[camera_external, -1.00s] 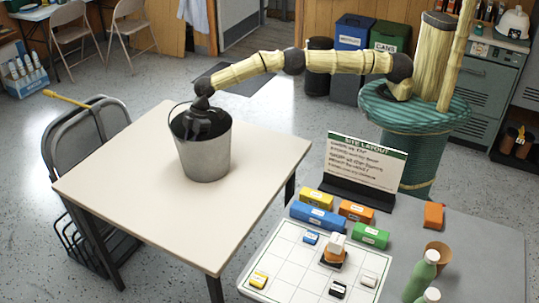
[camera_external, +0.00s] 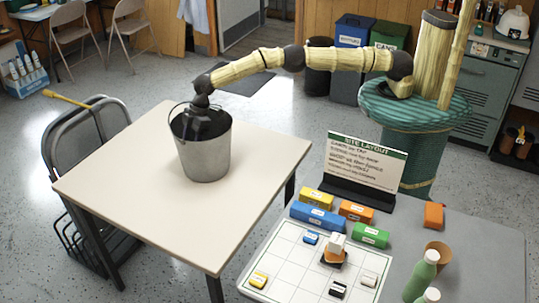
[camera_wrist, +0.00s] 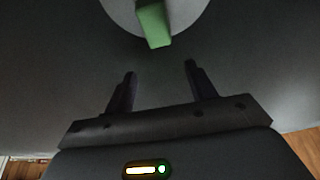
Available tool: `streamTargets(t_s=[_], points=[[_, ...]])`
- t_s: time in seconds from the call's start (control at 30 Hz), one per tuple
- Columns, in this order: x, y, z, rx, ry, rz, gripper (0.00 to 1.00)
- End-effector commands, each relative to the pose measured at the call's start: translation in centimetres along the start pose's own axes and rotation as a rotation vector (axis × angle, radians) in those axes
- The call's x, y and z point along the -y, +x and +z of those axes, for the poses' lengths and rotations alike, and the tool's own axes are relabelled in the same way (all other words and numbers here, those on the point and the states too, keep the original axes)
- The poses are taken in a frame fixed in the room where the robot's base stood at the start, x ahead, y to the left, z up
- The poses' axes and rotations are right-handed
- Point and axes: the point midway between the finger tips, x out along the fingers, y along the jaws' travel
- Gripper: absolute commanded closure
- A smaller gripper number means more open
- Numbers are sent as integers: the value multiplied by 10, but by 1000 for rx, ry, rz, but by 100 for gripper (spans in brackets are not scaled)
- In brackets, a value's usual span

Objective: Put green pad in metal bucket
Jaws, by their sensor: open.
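The metal bucket (camera_external: 205,155) stands upright on the cream table. My gripper (camera_external: 203,122) is over and partly inside the bucket's mouth, so its fingers are hard to see in the external view. In the wrist view my gripper (camera_wrist: 160,78) is open, with two dark fingers apart and nothing between them. The green pad (camera_wrist: 154,22) lies beyond the fingertips on a pale round surface that looks like the bucket's floor, with the grey bucket wall around it. The pad is hidden in the external view.
The cream table (camera_external: 120,190) is otherwise clear. A grey table (camera_external: 480,240) at the right holds a white grid board (camera_external: 290,250) with small blocks, a site layout sign (camera_external: 365,165) and green bottles (camera_external: 422,275). A folding chair (camera_external: 75,140) stands at the left.

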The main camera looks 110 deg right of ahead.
Motion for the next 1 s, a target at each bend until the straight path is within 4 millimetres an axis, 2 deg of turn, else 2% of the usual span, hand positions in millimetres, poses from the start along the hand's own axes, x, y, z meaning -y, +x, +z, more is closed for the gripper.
streamTargets(t_s=[0.37, 0.7, 0.83, 1.0], points=[[-1, -49, 0, -2, 0, 1, 44], [-1, -103, 0, -2, 1, 3, 44], [-1, -115, 1, 0, 1, 1, 44], [0, -118, 1, 1, 1, 0, 44]])
